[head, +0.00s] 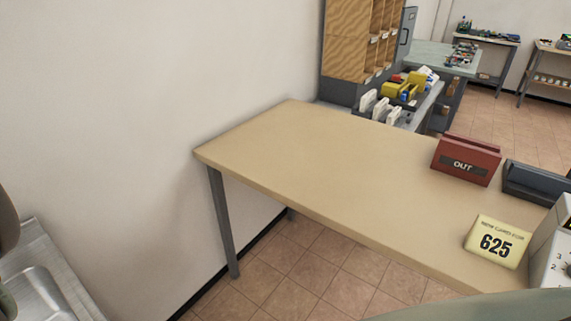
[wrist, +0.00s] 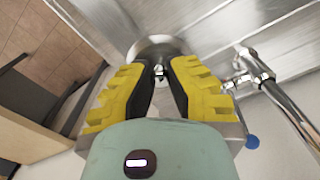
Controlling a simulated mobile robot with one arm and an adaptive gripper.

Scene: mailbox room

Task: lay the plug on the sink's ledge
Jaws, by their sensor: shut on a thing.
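My gripper (wrist: 159,74), with yellow and black fingers, is seen from behind in the wrist view. It is shut on the plug (wrist: 152,46), a round grey metal piece at the fingertips. Its small stem shows between the tips, and the fingers hide part of the plug. The sink's brushed steel ledge (wrist: 225,30) lies beyond the fingers. I cannot tell whether the plug touches the steel. In the head view part of the steel sink (head: 52,272) shows at the lower left; the plug is not visible there.
A chrome tap (wrist: 285,108) stands close to the right of my gripper in the wrist view. Tiled floor separates the table from the sink.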

